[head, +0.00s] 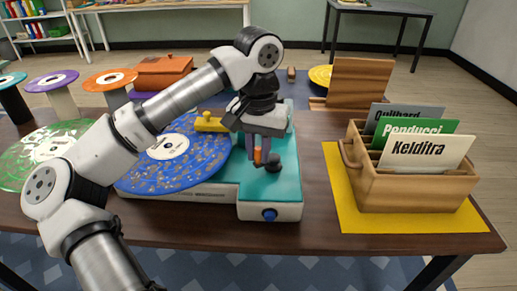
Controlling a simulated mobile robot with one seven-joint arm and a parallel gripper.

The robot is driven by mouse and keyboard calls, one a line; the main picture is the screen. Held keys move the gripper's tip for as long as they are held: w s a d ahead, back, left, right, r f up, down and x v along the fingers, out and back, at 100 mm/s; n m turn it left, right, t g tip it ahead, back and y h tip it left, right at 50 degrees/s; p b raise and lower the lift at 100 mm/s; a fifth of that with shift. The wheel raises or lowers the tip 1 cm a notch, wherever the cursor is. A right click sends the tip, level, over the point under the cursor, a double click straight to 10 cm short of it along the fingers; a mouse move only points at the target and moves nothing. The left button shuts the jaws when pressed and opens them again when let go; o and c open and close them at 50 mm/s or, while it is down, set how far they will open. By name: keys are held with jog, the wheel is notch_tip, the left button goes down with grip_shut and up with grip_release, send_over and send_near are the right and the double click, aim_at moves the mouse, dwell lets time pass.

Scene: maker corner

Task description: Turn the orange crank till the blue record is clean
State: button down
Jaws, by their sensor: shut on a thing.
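The blue record (195,175) lies flat on a turquoise and white machine (222,197). Brown and greyish specks are spread over much of its surface, around a white centre label. My arm crosses in front of part of the record. The orange crank (258,156) is at the right part of the machine, above a dark round hub. Only a small orange piece of it shows. My gripper (261,160) points down there, with its fingers shut on the crank's handle. A yellow piece (209,122) reaches over the record's far edge.
A wooden crate (415,190) with labelled cards stands on a yellow mat (365,218) to the right. A green record (40,150) lies at the left. Several small records on stands are behind it. A blue knob (269,215) is on the machine's front.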

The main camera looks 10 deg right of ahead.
aim_at(258, 148)
jog(key=c, duration=1.3)
grip_release()
jog(key=shift+c, duration=0.2)
notch_tip(258, 148, up, 14)
jog(key=p, duration=0.1)
jog(key=shift+p, duration=0.35)
jog(key=shift+f, duration=0.1)
